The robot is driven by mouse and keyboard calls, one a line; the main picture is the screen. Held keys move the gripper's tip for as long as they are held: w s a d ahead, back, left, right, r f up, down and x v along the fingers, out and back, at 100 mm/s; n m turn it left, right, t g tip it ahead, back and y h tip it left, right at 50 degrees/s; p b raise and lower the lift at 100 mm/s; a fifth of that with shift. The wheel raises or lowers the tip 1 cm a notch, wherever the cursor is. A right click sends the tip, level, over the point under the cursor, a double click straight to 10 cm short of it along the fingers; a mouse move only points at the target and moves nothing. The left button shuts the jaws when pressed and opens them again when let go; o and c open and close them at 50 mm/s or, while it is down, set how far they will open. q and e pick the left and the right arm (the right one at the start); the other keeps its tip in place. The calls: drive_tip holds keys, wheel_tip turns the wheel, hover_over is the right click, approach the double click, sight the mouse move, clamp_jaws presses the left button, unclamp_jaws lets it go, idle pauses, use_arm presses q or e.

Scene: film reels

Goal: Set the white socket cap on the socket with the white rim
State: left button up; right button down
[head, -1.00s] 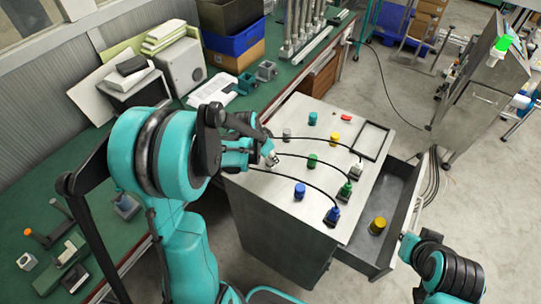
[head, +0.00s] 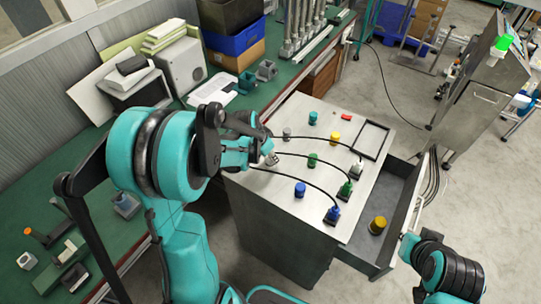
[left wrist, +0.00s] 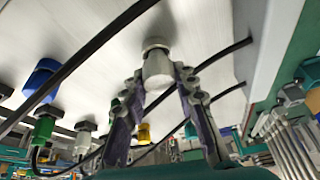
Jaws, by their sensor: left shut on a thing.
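My left gripper (head: 271,159) is at the left edge of the cabinet top, and the left wrist view shows its fingers (left wrist: 162,88) shut on a pale, whitish cap (left wrist: 157,68). The cap's wider end is toward the cabinet top; I cannot tell whether it touches. In the head view the gripper mostly hides it. A white plug-like piece on a dark base (head: 357,168), with a cable, stands at the right of the top; it looks like the white-marked socket. It also shows in the left wrist view (left wrist: 83,136).
Green (head: 345,189) and blue (head: 333,214) cabled pieces stand nearby. Grey (head: 287,132), teal (head: 312,117), yellow (head: 334,138), green (head: 312,160) and blue (head: 300,190) caps stand on the top. Black cables arch across. The open drawer (head: 402,210) holds a yellow piece (head: 377,225).

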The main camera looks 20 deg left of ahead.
use_arm(q)
drive_tip(key=shift+f+b, duration=0.45)
drive_tip(key=shift+b, duration=0.05)
idle(0.4)
drive_tip(key=o, duration=0.6)
drive_tip(key=shift+r, duration=0.1)
drive_tip(key=p+v, duration=0.8)
drive_tip(key=v, duration=0.3)
drive_tip(key=shift+s, duration=0.1)
idle(0.5)
